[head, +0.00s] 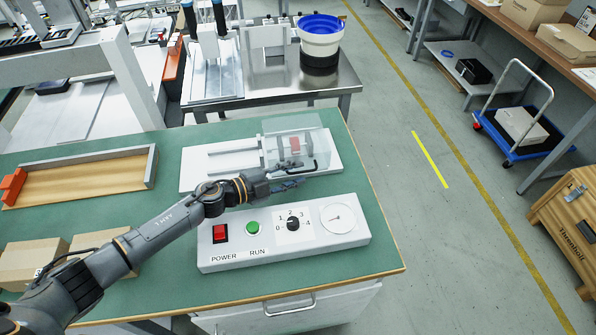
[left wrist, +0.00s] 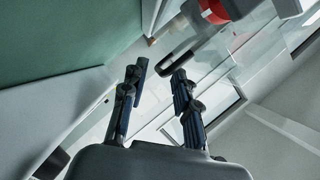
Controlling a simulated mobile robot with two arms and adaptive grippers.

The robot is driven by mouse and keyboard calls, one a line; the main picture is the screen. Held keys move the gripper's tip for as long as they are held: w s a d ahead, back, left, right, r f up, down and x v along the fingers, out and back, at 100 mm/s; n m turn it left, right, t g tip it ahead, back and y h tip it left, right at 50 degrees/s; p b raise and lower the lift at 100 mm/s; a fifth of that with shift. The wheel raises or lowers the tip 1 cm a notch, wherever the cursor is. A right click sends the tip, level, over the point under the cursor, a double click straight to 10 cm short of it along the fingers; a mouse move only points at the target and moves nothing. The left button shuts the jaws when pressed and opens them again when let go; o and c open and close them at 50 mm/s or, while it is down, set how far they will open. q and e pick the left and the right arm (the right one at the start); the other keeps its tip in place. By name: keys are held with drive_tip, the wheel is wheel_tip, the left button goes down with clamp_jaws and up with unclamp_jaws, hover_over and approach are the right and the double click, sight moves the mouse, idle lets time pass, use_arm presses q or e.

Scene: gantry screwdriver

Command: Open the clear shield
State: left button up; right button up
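The clear shield (head: 308,137) is a see-through box on a white base plate (head: 205,172) on the green bench, over a red part (head: 295,144). It appears lowered over that part. A dark handle (head: 316,166) is along its front lower edge. My left gripper (head: 292,184) is just in front of the shield, close to the handle. In the left wrist view, the gripper's two fingers (left wrist: 158,80) are apart with nothing between them. The dark handle (left wrist: 180,59) shows just beyond the fingertips, and I cannot tell whether they touch it. My right gripper is not in view.
A white control box (head: 270,258) with a red power switch, green button, knob and gauge stands below my left arm. A wooden tray (head: 85,185) and cardboard boxes (head: 98,240) are on the left. The green bench top (head: 357,262) is bare near its right edge.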

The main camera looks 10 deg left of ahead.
use_arm(q)
drive_tip(key=shift+x, duration=0.8)
clamp_jaws()
drive_tip(key=shift+r, duration=0.1)
